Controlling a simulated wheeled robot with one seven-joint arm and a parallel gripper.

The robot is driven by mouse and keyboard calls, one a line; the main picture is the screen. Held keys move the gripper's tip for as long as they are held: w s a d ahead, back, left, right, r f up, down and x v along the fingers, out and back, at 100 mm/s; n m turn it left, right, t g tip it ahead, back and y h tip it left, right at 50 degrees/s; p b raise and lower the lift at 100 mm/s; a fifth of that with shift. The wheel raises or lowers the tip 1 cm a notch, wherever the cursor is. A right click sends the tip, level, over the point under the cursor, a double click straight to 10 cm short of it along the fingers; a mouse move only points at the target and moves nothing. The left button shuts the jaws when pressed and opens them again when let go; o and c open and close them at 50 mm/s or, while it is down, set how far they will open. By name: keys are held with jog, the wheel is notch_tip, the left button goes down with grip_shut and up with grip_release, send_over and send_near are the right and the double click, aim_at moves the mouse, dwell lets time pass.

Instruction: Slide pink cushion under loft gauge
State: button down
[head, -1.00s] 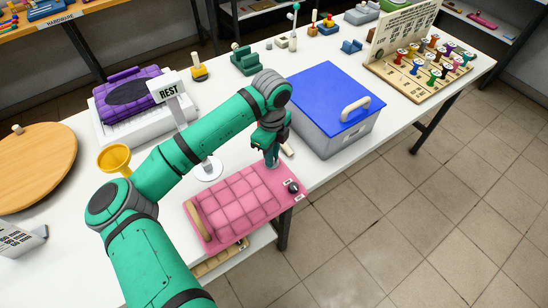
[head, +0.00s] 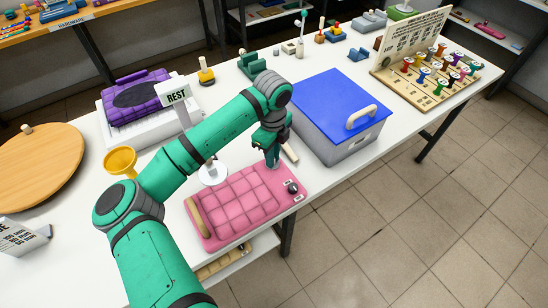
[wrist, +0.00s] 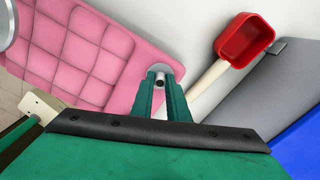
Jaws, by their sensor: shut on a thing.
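The pink quilted cushion (head: 240,203) lies flat along the table's front edge, with a tan bar at its left end and a dark knob on its right end. My gripper (head: 272,162) points down at its back right corner. In the wrist view my gripper (wrist: 160,78) is shut at the corner of the cushion (wrist: 85,50), where a small pale disc shows; the exact grip is partly hidden by the fingers. A round white piece on a post (head: 212,173), possibly the loft gauge, stands close behind the cushion, partly hidden by my arm.
A grey box with a blue lid (head: 340,110) stands to the right. A red scoop (wrist: 243,40) lies beside it. A purple bag (head: 137,97) sits on a white stand near the REST sign (head: 174,92). A yellow funnel (head: 120,161) stands left of my arm.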

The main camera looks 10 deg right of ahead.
jog(key=shift+w+a, duration=0.35)
jog(key=shift+w, duration=0.55)
jog(key=shift+w+a, duration=0.35)
jog(key=shift+w, duration=0.5)
jog(key=shift+f, duration=0.1)
jog(key=c, duration=1)
grip_release()
notch_tip(320, 180, up, 7)
dwell(0.8)
notch_tip(320, 180, up, 11)
jog(key=shift+d, duration=0.15)
dwell(0.6)
